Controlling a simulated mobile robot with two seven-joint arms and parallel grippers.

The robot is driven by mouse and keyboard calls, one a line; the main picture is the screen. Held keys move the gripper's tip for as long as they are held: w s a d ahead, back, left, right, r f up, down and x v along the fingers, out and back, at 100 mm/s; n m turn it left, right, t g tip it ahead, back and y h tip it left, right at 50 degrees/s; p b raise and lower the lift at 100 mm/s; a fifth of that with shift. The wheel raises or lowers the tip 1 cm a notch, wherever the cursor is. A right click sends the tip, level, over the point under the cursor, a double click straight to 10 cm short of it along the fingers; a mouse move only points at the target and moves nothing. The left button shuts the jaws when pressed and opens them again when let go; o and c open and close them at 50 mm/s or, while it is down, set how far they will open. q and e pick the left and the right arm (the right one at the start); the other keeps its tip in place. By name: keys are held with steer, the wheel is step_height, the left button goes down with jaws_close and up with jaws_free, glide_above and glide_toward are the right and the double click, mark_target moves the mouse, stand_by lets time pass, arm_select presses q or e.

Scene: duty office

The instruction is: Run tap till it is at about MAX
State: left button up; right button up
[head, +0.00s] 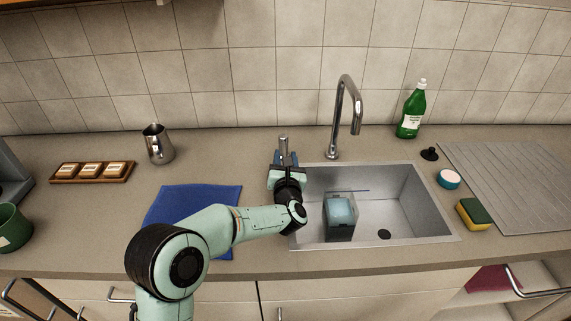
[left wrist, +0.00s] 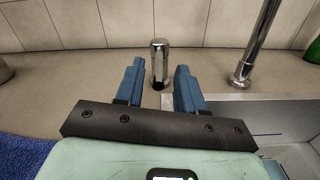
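The chrome tap (head: 343,105) arches over the sink from behind. No stream of water shows under its spout. A short upright chrome tap handle (head: 283,143) stands on the counter left of the spout. A clear box-like container (head: 340,228) stands in the left half of the sink, with something pale blue inside; no MAX mark is readable. My left gripper (head: 284,158) is at the handle. In the left wrist view its blue fingers (left wrist: 157,72) are open, one on each side of the handle (left wrist: 159,60), with gaps visible. My right gripper is not in view.
The steel sink (head: 405,200) has a dark drain (head: 384,234). A green bottle (head: 411,112), black stopper (head: 429,154), round tub (head: 448,179) and sponge (head: 474,213) stand to its right. A blue cloth (head: 190,203) and metal jug (head: 157,145) lie left.

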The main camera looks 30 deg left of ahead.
arm_select(q)
steer(key=b+v, duration=0.2)
steer(key=v, duration=1.1)
steer(key=shift+s+d, duration=0.1)
steer(key=shift+s, duration=0.05)
